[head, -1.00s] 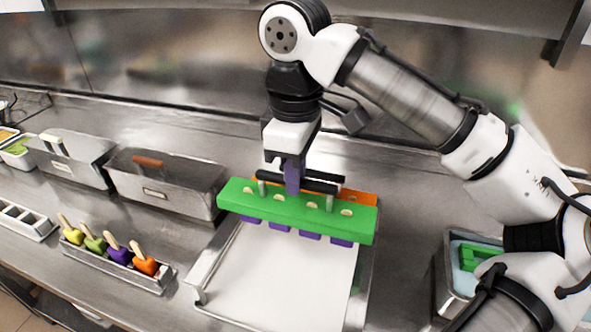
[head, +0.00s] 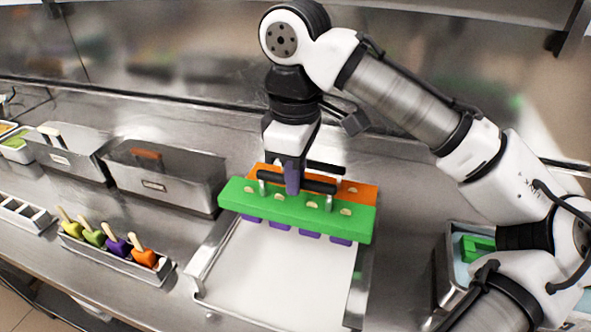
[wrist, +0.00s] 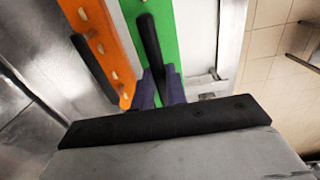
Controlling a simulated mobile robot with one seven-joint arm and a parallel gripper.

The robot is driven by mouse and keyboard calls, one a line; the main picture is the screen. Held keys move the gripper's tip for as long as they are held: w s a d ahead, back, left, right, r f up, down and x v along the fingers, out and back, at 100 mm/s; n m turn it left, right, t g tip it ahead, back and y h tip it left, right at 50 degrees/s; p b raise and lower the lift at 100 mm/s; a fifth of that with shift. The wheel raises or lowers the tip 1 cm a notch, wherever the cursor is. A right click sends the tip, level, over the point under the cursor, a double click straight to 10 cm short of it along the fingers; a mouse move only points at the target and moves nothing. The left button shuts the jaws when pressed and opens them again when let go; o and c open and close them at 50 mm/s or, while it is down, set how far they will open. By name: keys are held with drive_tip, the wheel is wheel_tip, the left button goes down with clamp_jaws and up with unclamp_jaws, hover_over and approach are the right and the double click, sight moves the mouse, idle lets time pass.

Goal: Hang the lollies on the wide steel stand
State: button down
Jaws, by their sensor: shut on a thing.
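My gripper (head: 292,187) is shut on the black handle (head: 318,186) of a green lolly holder (head: 290,208). Purple lollies (head: 310,235) hang under the green holder, mostly hidden by it. The holder spans the back part of the wide steel stand (head: 363,285), over a white sheet (head: 285,270); I cannot tell whether it rests on the rails. An orange holder (head: 358,191) with its own black handle sits just behind it. In the wrist view the green holder (wrist: 161,22) and orange holder (wrist: 97,38) lie side by side, with a gap between them.
A narrow steel rack (head: 160,275) at left holds yellow, green, purple and orange lollies, sticks up. Two steel bins (head: 165,190) (head: 68,165) stand behind it. A steel basin (head: 450,280) with a green thing (head: 476,248) inside is at right, partly behind my arm.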

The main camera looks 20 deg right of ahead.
sight(295, 203)
drive_tip(key=shift+f+b, duration=0.6)
drive_tip(key=shift+f, duration=1.4)
idle(1.3)
drive_tip(key=c, duration=1.3)
unclamp_jaws()
drive_tip(key=shift+c, duration=0.2)
wheel_tip(295, 203, up, 14)
drive_tip(key=shift+f, duration=0.15)
